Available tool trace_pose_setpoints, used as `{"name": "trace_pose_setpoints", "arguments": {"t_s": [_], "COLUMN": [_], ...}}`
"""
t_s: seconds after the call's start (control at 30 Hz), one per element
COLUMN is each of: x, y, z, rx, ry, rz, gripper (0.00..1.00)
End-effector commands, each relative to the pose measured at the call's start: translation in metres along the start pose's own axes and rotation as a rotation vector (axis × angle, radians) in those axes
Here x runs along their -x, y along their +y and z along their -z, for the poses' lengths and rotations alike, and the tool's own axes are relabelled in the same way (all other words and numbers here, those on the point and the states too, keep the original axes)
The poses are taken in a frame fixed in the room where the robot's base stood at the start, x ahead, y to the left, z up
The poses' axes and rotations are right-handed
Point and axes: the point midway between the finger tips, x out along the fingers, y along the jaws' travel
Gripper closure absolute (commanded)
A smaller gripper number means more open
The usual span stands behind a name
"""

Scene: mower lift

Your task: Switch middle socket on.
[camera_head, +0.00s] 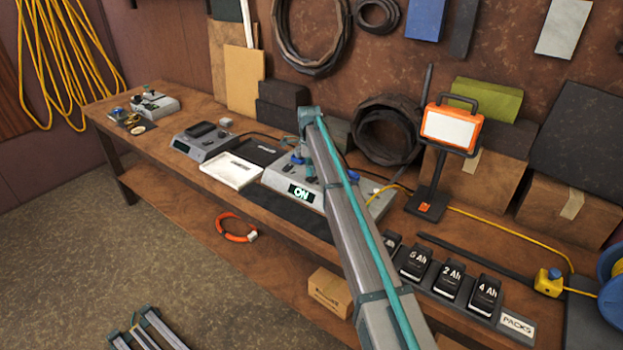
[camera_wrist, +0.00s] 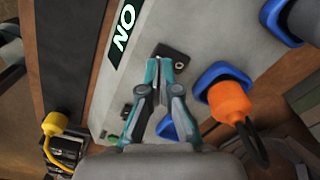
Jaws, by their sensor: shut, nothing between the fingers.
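The middle blue socket (camera_wrist: 206,75) holds an orange plug (camera_wrist: 230,102). Another blue socket (camera_wrist: 270,12) is at the upper right, and one (camera_wrist: 166,128) is partly hidden behind my gripper. My arm hides part of the box in the head view.
A work lamp (camera_head: 450,128) and black coil (camera_head: 386,130) stand behind to the right. Battery packs (camera_head: 450,280) line the front right. A white tray (camera_head: 230,170) and grey device (camera_head: 205,140) are left of the box.

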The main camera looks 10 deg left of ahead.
Motion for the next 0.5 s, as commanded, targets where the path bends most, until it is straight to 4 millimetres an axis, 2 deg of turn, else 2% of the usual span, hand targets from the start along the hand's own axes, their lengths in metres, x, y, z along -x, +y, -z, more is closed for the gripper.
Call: {"name": "trace_pose_setpoints", "arguments": {"t_s": [0.5], "x": [-0.0033], "y": [0.0001], "z": [0.0], "rx": [0.0], "ry": [0.0], "rz": [0.0], "gripper": [1.0]}}
